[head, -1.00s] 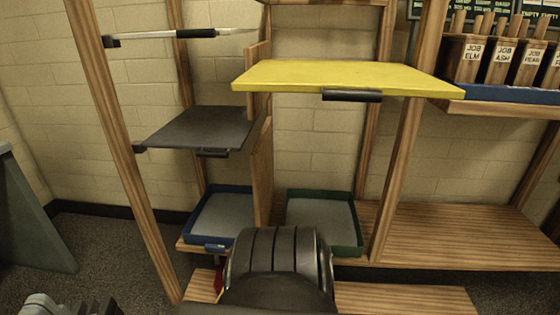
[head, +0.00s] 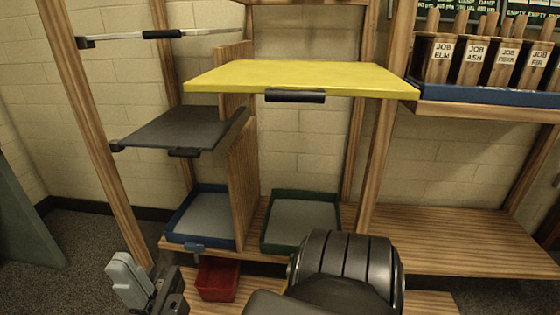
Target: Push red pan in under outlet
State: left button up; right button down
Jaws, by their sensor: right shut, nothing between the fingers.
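The red pan (head: 217,281) sits low, just below the front edge of the shelf that carries the two trays. Its right part is close to my arm. The blue tray (head: 176,236) stands on that shelf, with a small blue fitting (head: 195,248) at its front edge that looks like the outlet. The pan is below and slightly right of this fitting. My right gripper (head: 148,286) is shut and empty, left of the pan and apart from it in the picture. My left gripper is not in view.
A green tray (head: 267,243) stands right of the blue one, past a wooden divider (head: 242,180). A dark flap (head: 180,132) and a yellow board (head: 300,78) jut out above. The wooden shelf (head: 450,235) at right is clear. A wooden post (head: 95,150) stands at left.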

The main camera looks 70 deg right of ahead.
aim_at(218, 278)
jog(key=z, duration=1.35)
